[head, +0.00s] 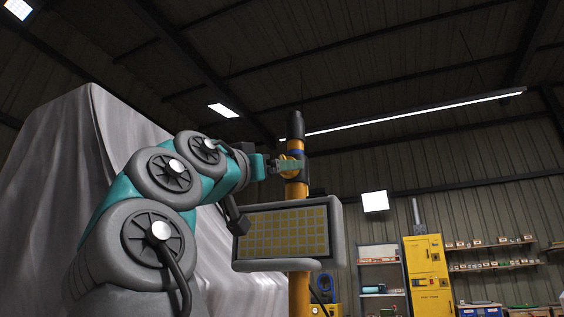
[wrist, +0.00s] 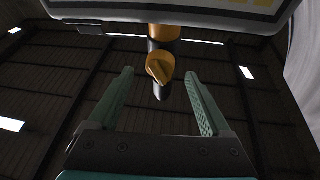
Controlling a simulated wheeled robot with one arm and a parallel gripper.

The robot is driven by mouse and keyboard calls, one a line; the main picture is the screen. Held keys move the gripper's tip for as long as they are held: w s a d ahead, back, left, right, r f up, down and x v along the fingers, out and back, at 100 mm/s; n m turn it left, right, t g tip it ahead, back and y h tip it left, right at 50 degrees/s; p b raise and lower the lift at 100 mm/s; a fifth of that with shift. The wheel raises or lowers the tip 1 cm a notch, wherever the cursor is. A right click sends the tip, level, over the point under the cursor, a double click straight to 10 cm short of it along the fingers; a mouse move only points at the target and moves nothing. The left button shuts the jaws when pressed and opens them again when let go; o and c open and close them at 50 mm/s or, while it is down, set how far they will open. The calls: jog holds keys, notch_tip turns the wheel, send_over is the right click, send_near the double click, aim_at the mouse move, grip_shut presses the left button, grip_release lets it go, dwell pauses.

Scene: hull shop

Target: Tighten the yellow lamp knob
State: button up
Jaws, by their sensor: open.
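The yellow lamp knob (wrist: 160,67) has a raised ridge across its face and sits on the lamp's post (head: 298,190). My gripper (wrist: 159,74) is open, with one finger on each side of the knob in the wrist view. A gap shows between the knob and each finger there. In the head view my gripper (head: 291,166) is at the upper post, above the lamp panel (head: 283,233), and its fingers partly hide the knob. I cannot tell whether the fingertips reach past the knob in depth.
The grey-framed lamp panel is close below my wrist and also fills the top of the wrist view (wrist: 170,17). A large grey draped sheet (head: 75,170) stands at left. A yellow cabinet (head: 428,270) and shelves (head: 490,245) are far back at right.

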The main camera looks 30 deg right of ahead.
jog(key=shift+p+x, duration=0.35)
jog(key=shift+x, duration=1.15)
jog(key=shift+c, duration=0.3)
